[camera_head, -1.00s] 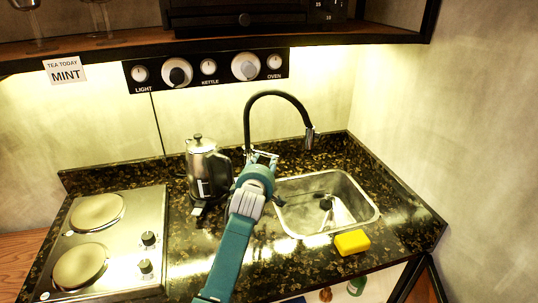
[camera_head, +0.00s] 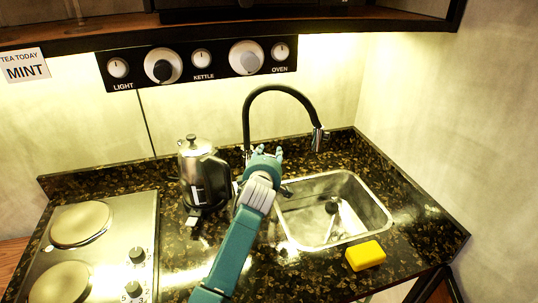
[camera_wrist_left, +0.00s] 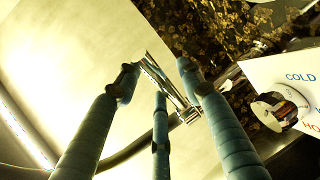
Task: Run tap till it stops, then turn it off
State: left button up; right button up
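The tap has a black arched hose (camera_head: 282,90) with a silver spout head (camera_head: 320,140) over the steel sink (camera_head: 297,232). I cannot make out any water stream. My left gripper (camera_head: 267,151) is at the tap's base, just right of the hose's foot, and hides part of it. In the left wrist view its fingers (camera_wrist_left: 158,80) are spread, with a shiny metal part of the tap (camera_wrist_left: 168,82) behind and between them. Contact cannot be told. A white COLD/HOT sign (camera_wrist_left: 300,75) with a round metal part is at the right there. My right gripper is out of view.
A steel kettle (camera_head: 193,165) stands close left of my left gripper. A two-plate hob (camera_head: 120,225) is further left. A yellow sponge (camera_head: 365,255) lies at the sink's front edge. A knob panel (camera_head: 203,82) and shelf are above. A wall closes the right.

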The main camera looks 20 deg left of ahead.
pick_arm(q)
jog(key=shift+s+r, duration=0.1)
jog(key=c, duration=0.7)
grip_shut()
jog(key=s+m+h+p, duration=0.1)
jog(key=h+p, duration=0.1)
jog(key=p, duration=0.1)
jog(key=shift+a, duration=0.1)
jog(key=o, duration=0.7)
grip_release()
jog(key=shift+w, duration=0.1)
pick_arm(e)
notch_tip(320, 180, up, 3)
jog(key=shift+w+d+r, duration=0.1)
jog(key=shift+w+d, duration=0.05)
